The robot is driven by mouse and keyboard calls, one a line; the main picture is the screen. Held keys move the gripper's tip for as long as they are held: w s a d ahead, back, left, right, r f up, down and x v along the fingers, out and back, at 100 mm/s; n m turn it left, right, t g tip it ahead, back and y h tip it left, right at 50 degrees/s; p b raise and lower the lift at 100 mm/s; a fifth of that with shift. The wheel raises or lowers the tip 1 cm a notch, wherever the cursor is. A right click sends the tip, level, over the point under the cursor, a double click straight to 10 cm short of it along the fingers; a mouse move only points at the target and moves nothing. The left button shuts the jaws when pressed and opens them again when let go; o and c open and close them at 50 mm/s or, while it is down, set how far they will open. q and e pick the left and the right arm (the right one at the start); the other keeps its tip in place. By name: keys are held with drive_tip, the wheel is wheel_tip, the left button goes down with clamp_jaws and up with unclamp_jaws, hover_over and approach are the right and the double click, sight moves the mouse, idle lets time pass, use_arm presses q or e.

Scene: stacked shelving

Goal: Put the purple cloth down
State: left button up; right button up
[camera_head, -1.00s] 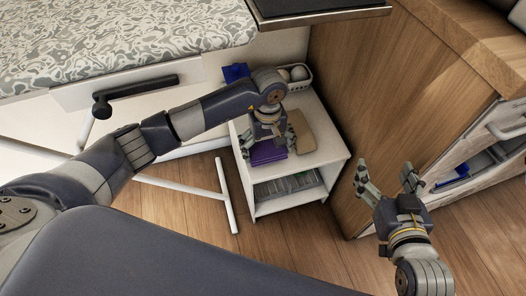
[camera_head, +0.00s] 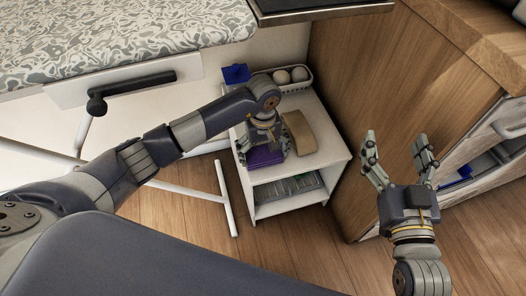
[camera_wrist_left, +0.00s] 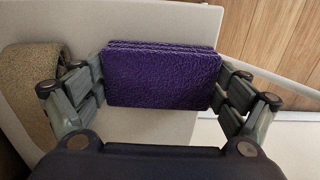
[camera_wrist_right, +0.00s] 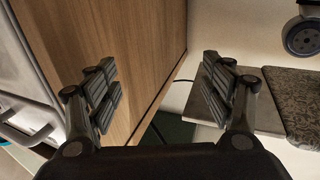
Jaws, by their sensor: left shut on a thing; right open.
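The purple cloth (camera_head: 264,156) is a folded, textured block at the front left of the top of a small white shelf unit (camera_head: 325,148). My left gripper (camera_head: 262,148) is over it, pointing down. In the left wrist view the cloth (camera_wrist_left: 160,76) sits between the two fingers, which are shut on its sides. Whether its underside touches the shelf top cannot be told. My right gripper (camera_head: 400,160) is open and empty, raised in front of the wooden cabinet; it also shows empty in the right wrist view (camera_wrist_right: 160,92).
A folded tan cloth (camera_head: 299,132) lies right of the purple one. Behind are a white basket (camera_head: 308,80) with pale round items and a blue object (camera_head: 236,74). A wooden cabinet (camera_head: 360,100) stands close on the right. White table legs (camera_head: 226,195) stand left of the unit.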

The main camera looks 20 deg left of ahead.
use_arm(q)
drive_tip(key=o, duration=0.8)
use_arm(e)
drive_tip(key=shift+a+r, duration=0.1)
drive_tip(key=shift+r, duration=0.35)
use_arm(q)
drive_tip(key=shift+o, duration=0.2)
use_arm(e)
drive_tip(key=shift+f, duration=0.1)
